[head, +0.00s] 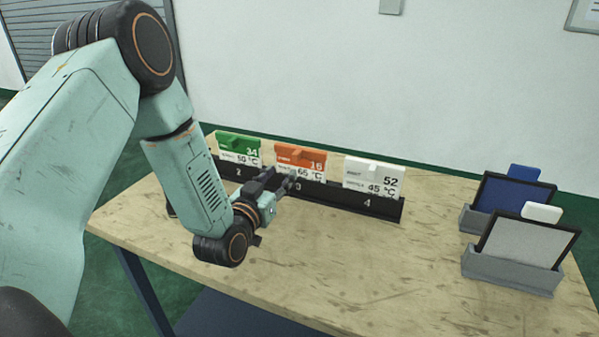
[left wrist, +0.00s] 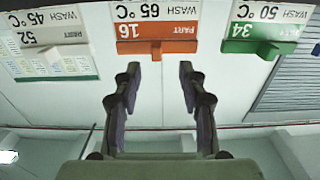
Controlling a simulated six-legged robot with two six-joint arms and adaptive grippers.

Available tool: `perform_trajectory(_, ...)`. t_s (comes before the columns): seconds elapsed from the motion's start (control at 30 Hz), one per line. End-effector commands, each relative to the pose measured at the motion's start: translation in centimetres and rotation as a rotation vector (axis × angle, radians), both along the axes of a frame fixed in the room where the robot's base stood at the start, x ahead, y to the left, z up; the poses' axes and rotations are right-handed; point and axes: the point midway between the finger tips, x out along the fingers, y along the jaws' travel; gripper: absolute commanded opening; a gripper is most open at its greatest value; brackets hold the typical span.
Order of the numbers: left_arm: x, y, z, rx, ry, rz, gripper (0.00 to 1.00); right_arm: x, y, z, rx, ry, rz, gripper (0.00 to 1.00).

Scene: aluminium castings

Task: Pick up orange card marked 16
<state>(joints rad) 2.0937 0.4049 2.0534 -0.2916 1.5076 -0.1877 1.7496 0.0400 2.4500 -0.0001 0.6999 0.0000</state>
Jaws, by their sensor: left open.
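The orange-topped card marked 16 (head: 300,158) stands in slot 3 of a black rack (head: 335,195), reading 65 °C. Its orange band and tab show upside down in the left wrist view (left wrist: 155,46). My left gripper (head: 285,181) is open and empty in front of this card. In the left wrist view its two fingers (left wrist: 157,82) point toward the card, with the tab lined up between them and just beyond the tips. I see no contact. The gripper partly hides the card's lower part and the rack. My right gripper is not in view.
A green card marked 34 (head: 239,148) stands left of the orange card and a white card marked 52 (head: 374,175) right of it. Two grey holders with a blue-tabbed board (head: 513,194) and a white-tabbed board (head: 525,242) stand at the right. The table front (head: 350,275) is clear.

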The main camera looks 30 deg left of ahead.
Motion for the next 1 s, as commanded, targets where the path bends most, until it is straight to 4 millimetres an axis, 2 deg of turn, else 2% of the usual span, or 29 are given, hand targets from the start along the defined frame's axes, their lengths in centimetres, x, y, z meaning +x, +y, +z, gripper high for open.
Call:
perform_trajectory(0.33,3.6,0.0,0.4,0.003,-0.004,-0.002,0.41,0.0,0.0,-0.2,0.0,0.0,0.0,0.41)
perform_trajectory(0.6,7.4,0.0,0.7,0.002,-0.002,-0.002,0.41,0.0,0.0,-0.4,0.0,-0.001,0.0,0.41)
perform_trajectory(0.93,8.1,0.1,0.8,0.0,0.0,-0.001,0.41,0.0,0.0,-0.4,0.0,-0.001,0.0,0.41)
perform_trajectory(1.0,8.1,0.1,0.8,0.0,0.0,-0.001,0.37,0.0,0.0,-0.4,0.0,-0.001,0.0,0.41)
